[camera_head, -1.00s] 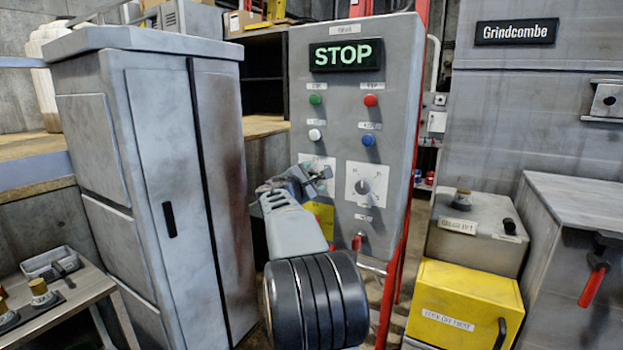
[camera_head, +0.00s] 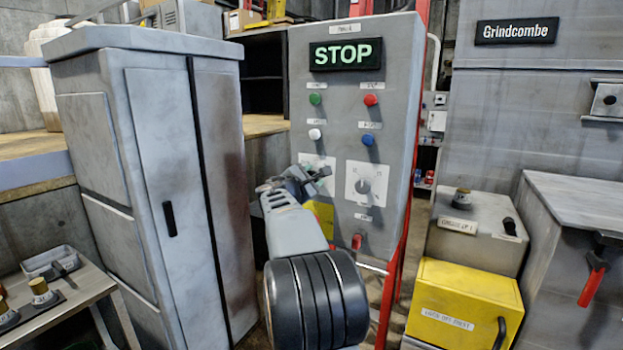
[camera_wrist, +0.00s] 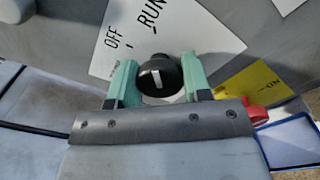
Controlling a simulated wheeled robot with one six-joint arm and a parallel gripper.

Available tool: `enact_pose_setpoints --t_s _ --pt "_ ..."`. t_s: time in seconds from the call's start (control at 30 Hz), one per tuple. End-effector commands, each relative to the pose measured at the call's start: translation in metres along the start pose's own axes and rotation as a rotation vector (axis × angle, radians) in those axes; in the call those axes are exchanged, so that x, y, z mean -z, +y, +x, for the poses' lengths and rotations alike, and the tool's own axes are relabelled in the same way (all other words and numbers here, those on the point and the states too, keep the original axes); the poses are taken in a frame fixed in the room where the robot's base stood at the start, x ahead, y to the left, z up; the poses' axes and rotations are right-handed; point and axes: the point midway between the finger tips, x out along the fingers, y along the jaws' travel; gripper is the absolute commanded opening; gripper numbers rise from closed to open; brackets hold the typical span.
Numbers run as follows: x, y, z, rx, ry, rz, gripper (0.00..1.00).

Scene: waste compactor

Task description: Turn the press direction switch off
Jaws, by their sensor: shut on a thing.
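In the wrist view a round black switch knob (camera_wrist: 160,76) with a white pointer mark stands on a white plate (camera_wrist: 185,30) lettered OFF and RUN. The mark runs nearly upright in that picture. My gripper (camera_wrist: 159,80) has its two green fingers shut on the knob's sides; it also shows in the head view (camera_head: 318,176). There it is at the left white plate on the grey control panel (camera_head: 339,110) and hides that plate's knob. The plate's label is too small to read, so I cannot confirm it is the press direction switch.
A second knob (camera_head: 362,187) on a white plate is close to the right of my gripper. A red control (camera_head: 357,242) and yellow label (camera_head: 321,215) sit below. A tall grey cabinet (camera_head: 160,190) stands to the left. The lit display (camera_head: 345,54) reads STOP.

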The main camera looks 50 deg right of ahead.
Motion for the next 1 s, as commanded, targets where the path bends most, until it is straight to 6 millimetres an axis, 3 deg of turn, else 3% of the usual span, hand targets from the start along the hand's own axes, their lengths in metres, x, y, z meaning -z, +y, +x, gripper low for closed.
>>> enact_pose_setpoints --t_s 0.7,1.0 --pt "-0.0011 0.0011 0.0002 0.001 0.0 -0.58 0.21" --pt "-0.0005 0.0007 0.0002 0.0 0.001 -0.744 0.21"
